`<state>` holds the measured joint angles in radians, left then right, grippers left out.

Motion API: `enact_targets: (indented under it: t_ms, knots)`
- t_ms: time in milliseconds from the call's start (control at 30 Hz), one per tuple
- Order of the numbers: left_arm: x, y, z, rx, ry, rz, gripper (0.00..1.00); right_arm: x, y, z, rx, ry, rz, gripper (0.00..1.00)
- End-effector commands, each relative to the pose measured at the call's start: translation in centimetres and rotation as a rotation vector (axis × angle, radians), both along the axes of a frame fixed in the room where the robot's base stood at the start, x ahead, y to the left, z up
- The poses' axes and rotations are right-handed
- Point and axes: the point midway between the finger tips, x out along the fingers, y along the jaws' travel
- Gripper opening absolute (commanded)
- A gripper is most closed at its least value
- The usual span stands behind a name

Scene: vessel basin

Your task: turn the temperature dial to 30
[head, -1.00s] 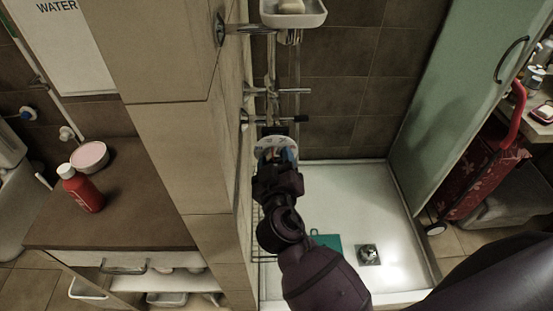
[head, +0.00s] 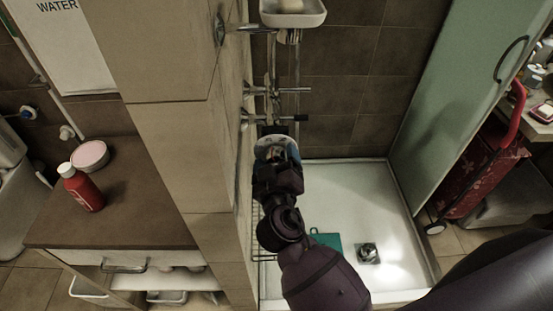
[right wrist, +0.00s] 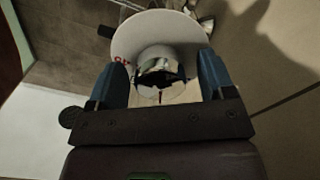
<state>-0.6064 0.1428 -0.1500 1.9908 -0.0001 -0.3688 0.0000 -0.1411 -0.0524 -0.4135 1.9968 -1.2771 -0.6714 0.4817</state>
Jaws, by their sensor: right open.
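The temperature dial shows in the right wrist view as a white round plate (right wrist: 126,40) with a shiny knob (right wrist: 160,64) at its middle. In the head view the white plate (head: 268,141) is mostly hidden behind my gripper, by the tiled wall. My right gripper (right wrist: 165,75) is open, with one blue finger on each side of the knob; whether they touch it is unclear. It also shows in the head view (head: 279,152). My left gripper is not in view.
Metal pipes and valves (head: 275,91) and a soap dish (head: 293,16) are just above my gripper. The tiled partition (head: 190,150) is close on the left. A white shower tray (head: 350,190) lies below, with a green door (head: 455,95) at right.

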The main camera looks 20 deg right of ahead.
Motion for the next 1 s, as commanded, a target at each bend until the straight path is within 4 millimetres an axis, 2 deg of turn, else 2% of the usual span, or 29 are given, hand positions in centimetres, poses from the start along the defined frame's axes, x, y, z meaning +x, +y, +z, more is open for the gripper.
enact_targets:
  t_ms: [267,700,1000]
  knots:
    - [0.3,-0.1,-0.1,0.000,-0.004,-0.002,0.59,-0.7,0.3,-0.1,0.000,0.001,0.001,0.76]
    - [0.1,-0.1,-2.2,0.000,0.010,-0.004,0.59,-7.4,2.1,-0.3,0.002,0.004,-0.001,0.76]
    - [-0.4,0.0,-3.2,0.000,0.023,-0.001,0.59,-10.1,2.9,-0.1,-0.001,0.001,-0.001,0.76]
